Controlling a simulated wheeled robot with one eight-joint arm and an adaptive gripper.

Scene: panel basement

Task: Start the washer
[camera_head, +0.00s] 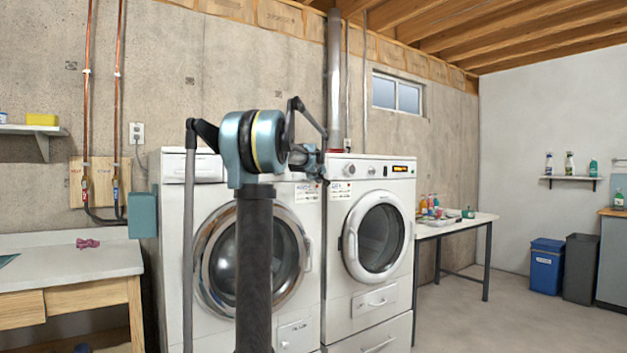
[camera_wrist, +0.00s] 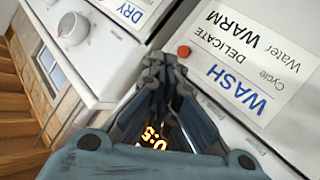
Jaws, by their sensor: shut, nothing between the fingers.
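The white washer (camera_head: 172,262) is the left front-loader, its round door shut. Its label reading "WASH", "DELICATE" and "WARM" (camera_wrist: 243,50) is close in the wrist view; it also shows in the head view (camera_head: 307,192). A small red button (camera_wrist: 184,51) sits at the label's edge. An orange lit display (camera_wrist: 152,137) shows partly behind my fingers. My gripper (camera_wrist: 165,62) is shut and empty, its tips beside the red button; I cannot tell if they touch it. In the head view my gripper (camera_head: 316,165) is at the panel's right end.
The dryer (camera_head: 384,290), with its "DRY" label (camera_wrist: 128,8) and a dial (camera_wrist: 72,28), stands close on the washer's right. A workbench (camera_head: 70,262) is at left. A side table (camera_head: 455,227) with bottles is at right.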

